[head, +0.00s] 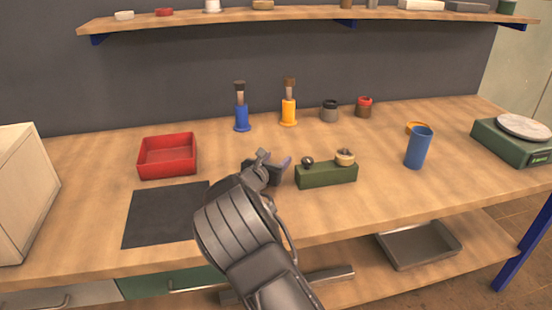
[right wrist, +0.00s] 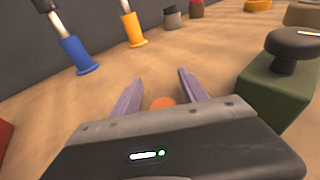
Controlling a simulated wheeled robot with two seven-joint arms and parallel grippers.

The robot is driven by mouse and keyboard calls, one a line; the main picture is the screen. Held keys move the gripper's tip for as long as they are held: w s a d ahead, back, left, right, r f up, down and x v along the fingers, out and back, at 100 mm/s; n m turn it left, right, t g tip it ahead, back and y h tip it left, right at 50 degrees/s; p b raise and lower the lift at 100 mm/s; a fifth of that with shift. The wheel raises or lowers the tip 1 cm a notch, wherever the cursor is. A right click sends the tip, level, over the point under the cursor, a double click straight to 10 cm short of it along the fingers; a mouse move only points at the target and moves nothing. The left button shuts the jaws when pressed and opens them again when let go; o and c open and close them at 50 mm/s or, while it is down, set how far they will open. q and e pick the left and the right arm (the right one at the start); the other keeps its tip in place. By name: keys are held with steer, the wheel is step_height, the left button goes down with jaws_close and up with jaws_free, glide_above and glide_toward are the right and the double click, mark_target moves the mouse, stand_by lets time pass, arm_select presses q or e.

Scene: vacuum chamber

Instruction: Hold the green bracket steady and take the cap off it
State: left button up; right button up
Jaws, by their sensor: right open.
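The green bracket (head: 327,175) is a long block on the table, right of the mat. A dark round knob (head: 308,161) stands on its left end and a tan, cap-like piece (head: 345,157) with a dark top sits on its right end. My right gripper (head: 271,166) is open just left of the bracket, apart from it. In the right wrist view the fingers (right wrist: 158,90) point over the table, with the bracket (right wrist: 268,92) and its dark mushroom-shaped knob to their right. A small orange patch shows between the fingers; I cannot tell what it is. My left gripper is out of view.
A red tray (head: 167,156) and a dark mat (head: 165,214) lie to the left. Blue (head: 241,118) and orange (head: 289,111) handled tools and two small jars stand behind. A blue cup (head: 418,148) and a green scale (head: 512,142) are to the right.

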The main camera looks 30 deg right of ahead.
steer(key=v, duration=1.2)
steer(key=shift+w+r, duration=0.1)
steer(key=shift+r, duration=0.35)
steer(key=shift+f, duration=0.1)
